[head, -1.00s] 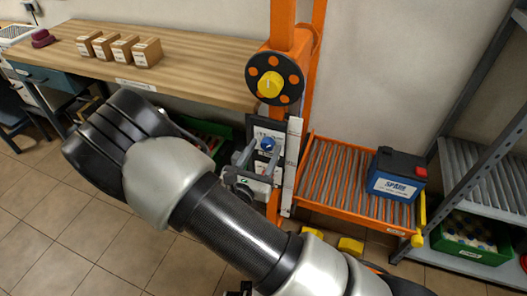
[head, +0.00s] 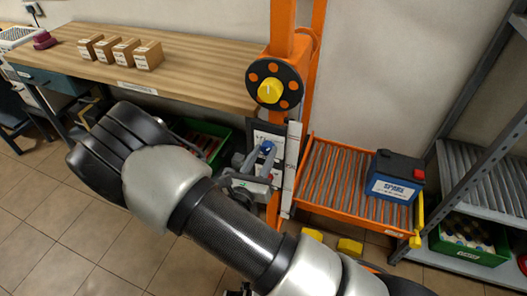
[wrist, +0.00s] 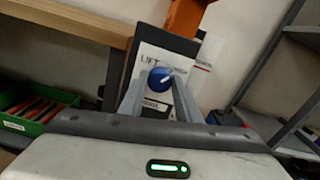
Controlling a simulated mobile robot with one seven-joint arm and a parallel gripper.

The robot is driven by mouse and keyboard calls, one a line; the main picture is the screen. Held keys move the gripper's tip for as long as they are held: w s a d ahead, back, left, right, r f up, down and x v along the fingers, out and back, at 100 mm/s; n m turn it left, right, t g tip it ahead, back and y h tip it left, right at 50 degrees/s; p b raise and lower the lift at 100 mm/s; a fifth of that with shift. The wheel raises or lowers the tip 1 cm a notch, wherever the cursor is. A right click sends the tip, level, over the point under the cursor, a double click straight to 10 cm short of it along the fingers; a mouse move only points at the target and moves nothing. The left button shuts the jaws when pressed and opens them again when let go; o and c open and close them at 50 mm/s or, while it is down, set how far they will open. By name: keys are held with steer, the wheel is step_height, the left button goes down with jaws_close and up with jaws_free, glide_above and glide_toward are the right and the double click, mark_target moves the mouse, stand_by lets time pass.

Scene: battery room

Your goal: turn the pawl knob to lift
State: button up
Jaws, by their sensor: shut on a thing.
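The blue pawl knob (head: 267,147) sits on a white label plate on a dark panel at the orange lift post. In the wrist view the knob (wrist: 158,76) lies between my two fingertips, with a pale pointer mark on its right side. The plate (wrist: 182,66) reads "LIFT" at upper left of the knob; a smaller label below it is too small to read. My gripper (head: 258,165) is shut on the knob, its fingers tilted in the head view. The fingers partly hide the plate in the head view.
A black handwheel with a yellow hub (head: 270,90) is above the knob on the orange post. A roller tray (head: 333,205) with a blue battery (head: 394,178) is at right. A wooden bench (head: 190,70) and a green crate (head: 212,158) are at left.

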steer(key=n+p, duration=0.2)
steer(key=n, duration=0.1)
steer(key=shift+r+n+p, duration=0.15)
steer(key=shift+n+p, duration=0.2)
steer(key=shift+n, duration=0.05)
steer(key=n+p, duration=0.2)
steer(key=n, duration=0.2)
steer(key=shift+n+p, duration=0.3)
steer(key=shift+p, duration=0.05)
steer(key=n+p, duration=0.1)
steer(key=n, duration=0.3)
steer(key=shift+a+f+p, duration=0.1)
steer(key=shift+f+p, duration=0.1)
steer(key=shift+p, duration=0.15)
steer(key=shift+f+n+p, duration=0.1)
steer(key=shift+n+p, duration=0.35)
steer(key=shift+n, duration=1.25)
steer(key=o, duration=1.1)
steer(key=shift+c, duration=0.2)
steer(key=v, duration=1.7)
steer(key=shift+s, duration=0.2)
